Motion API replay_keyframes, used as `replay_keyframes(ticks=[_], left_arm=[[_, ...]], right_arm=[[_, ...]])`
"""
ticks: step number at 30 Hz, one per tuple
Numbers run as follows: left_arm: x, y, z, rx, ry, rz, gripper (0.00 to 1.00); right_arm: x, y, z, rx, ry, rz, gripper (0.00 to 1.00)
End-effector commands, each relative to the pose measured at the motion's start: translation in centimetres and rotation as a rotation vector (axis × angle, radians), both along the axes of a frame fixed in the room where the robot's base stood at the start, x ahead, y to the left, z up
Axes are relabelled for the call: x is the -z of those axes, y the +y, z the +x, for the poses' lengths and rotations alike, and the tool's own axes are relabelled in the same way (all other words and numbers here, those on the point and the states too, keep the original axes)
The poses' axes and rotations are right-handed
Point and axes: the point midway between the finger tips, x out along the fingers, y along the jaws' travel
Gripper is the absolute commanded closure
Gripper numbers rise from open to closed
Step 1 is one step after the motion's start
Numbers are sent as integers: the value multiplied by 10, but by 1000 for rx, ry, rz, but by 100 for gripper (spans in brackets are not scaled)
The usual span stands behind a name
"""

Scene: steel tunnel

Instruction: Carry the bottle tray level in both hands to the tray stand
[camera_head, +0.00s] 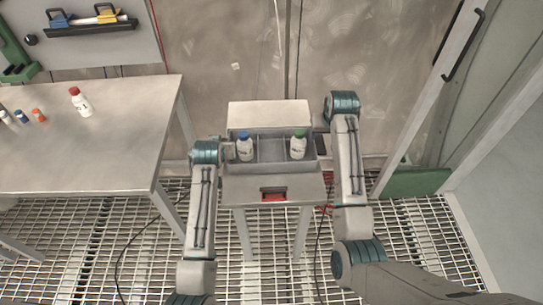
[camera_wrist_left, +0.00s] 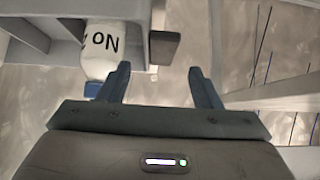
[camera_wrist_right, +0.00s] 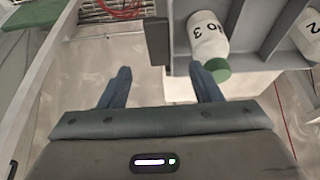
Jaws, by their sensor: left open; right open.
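The grey bottle tray (camera_head: 270,169), split into compartments, rests level on a small grey table (camera_head: 308,190). A blue-capped white bottle (camera_head: 245,151) stands in its left part and a green-capped white bottle (camera_head: 298,149) in its right part. My left gripper (camera_wrist_left: 160,82) is open at the tray's left end; a dark handle block (camera_wrist_left: 165,48) shows ahead, between its fingers. My right gripper (camera_wrist_right: 162,82) is open at the right end, with a similar handle block (camera_wrist_right: 157,42) ahead between its fingers. Neither gripper visibly holds anything. I cannot tell which thing is the tray stand.
A larger table (camera_head: 120,135) at left bears a red-capped bottle (camera_head: 80,102) and several small bottles. A tool rack (camera_head: 95,25) hangs behind it. A door frame (camera_head: 430,90) stands at right. The grating floor (camera_head: 120,240) has a loose black cable.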

Motion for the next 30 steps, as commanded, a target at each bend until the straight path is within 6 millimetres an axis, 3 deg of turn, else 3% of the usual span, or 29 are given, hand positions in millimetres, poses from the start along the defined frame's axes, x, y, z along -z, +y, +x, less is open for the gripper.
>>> replay_keyframes(ticks=[3, 9, 30], left_arm=[[0, 0, 0, 0, 0, 0, 42], [0, 0, 0, 0, 0, 0, 42], [0, 0, 0, 0, 0, 0, 42]], right_arm=[[-19, 0, -8, 0, -2, 1, 42], [-35, 0, -15, 0, -1, 0, 42], [-37, -1, -16, 0, 1, 0, 42]])
